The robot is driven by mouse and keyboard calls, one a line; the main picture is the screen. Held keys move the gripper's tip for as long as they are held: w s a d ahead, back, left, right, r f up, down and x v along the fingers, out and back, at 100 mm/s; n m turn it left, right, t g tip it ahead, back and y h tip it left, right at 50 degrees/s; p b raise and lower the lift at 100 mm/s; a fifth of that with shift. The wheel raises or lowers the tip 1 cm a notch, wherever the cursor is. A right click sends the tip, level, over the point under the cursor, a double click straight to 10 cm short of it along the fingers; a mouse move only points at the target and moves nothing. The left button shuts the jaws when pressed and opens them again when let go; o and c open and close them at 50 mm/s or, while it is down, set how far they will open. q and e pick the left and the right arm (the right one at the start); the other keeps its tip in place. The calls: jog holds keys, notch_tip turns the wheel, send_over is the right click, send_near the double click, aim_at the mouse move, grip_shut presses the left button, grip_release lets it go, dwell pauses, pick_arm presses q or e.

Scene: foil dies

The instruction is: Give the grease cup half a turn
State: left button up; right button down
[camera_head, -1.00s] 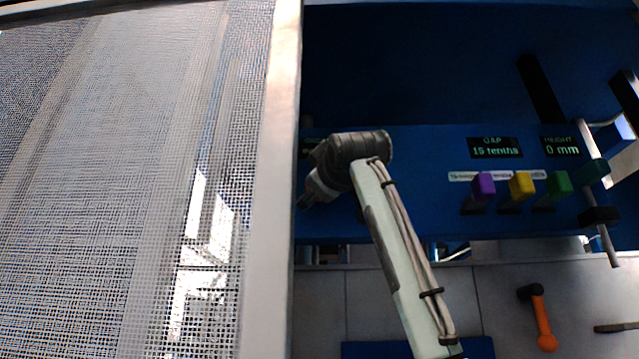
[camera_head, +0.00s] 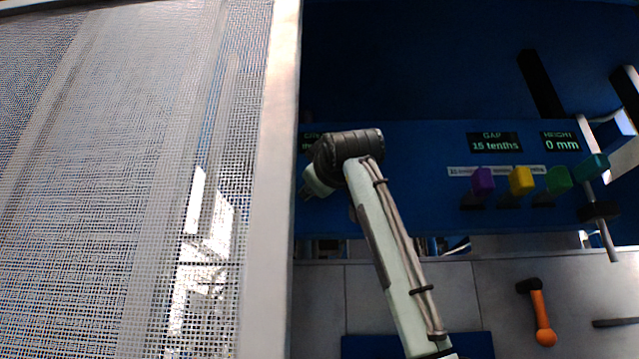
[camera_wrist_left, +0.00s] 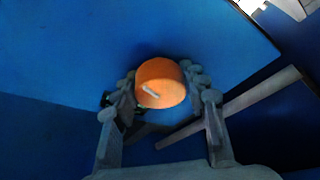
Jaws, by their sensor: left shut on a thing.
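The grease cup (camera_wrist_left: 162,82) is a round orange knob with a short white mark on its face, seen in the left wrist view. The mark slants slightly down to the right. My left gripper (camera_wrist_left: 160,86) has one jaw on each side of the cup and is shut on it. In the head view an arm of mine reaches up from the bottom to a dark wrist near the mesh panel's edge. The cup cannot be made out there. My right gripper is not in view.
A framed mesh panel (camera_head: 270,200) fills the left of the head view. To the right are purple (camera_head: 483,180), yellow (camera_head: 521,180) and green (camera_head: 558,179) levers, below displays reading gap 15 tenths and height 0 mm. An orange-handled tool (camera_head: 542,318) lies on the grey surface.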

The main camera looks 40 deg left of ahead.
pick_arm(q)
jog(key=m+t+h+b, duration=0.1)
jog(key=m+t, duration=0.1)
jog(key=m, duration=0.2)
jog(key=shift+a+f+m, duration=0.1)
jog(key=shift+m, duration=0.2)
jog(key=shift+m+t+h, duration=0.3)
jog(key=shift+m+h, duration=0.1)
jog(key=shift+m, duration=0.6)
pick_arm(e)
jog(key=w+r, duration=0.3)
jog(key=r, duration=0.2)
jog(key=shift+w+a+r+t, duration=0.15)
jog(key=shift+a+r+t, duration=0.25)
pick_arm(q)
jog(key=o, duration=1.2)
